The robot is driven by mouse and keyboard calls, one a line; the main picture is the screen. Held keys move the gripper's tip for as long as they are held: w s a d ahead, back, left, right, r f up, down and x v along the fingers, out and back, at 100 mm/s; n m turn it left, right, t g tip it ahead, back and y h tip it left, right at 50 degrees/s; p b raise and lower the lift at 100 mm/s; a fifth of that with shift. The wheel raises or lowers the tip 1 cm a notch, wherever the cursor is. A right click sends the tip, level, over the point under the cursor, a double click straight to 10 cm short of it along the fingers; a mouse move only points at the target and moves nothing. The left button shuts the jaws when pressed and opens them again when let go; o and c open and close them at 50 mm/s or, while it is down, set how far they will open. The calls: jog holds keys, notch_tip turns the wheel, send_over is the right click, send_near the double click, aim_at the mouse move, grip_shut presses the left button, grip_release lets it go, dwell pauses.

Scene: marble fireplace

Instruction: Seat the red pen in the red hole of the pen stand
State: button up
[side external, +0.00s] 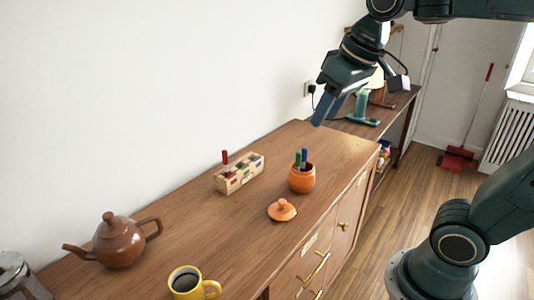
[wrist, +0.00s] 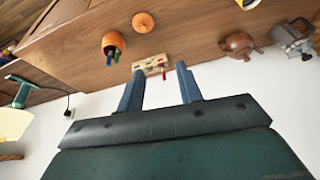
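The red pen (side external: 225,157) stands upright at the left end of the pale wooden pen stand (side external: 240,181) on the cabinet top. The stand has coloured markings on it. I cannot tell which hole colour the pen is in or how deep it sits. In the wrist view the red pen (wrist: 163,73) is at one end of the stand (wrist: 147,62). My gripper (side external: 318,121) is high above the cabinet's far right end, away from the stand. In the wrist view my gripper (wrist: 159,69) has its fingers apart with nothing held between them.
An orange pot (side external: 302,180) holds a green and a blue pen right of the stand. Its lid (side external: 282,210) lies in front. The wall runs behind.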

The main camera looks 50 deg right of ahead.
jog(key=s+f+n+t, duration=0.1)
jog(key=s+f, duration=0.5)
jog(key=s, duration=0.3)
jog(key=shift+a, duration=0.25)
